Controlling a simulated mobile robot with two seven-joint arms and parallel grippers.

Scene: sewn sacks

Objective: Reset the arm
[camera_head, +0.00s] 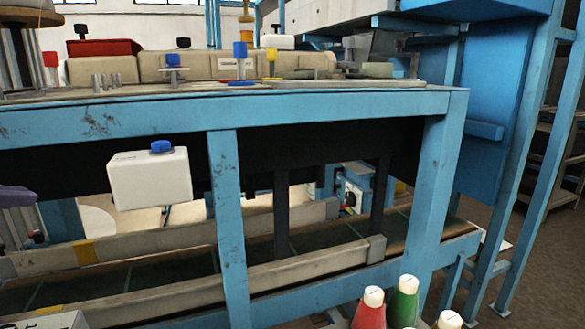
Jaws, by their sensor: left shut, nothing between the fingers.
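A rounded purple piece (15,196) pokes in at the left edge; it may be the tip of my left gripper, which is otherwise cut off by the frame. Nothing is seen held there. My right gripper is not in view. No sewn sack can be made out clearly. A white canister with a blue cap (150,180) shows in front of the blue frame at left, slightly tilted; what bears it cannot be seen.
A blue steel frame (228,210) spans the view, with a cluttered worktop above and a conveyor (180,268) below. Red (370,310) and green (404,302) bottles stand at bottom right. A white box (60,321) shows at bottom left. Floor (530,240) is visible at right.

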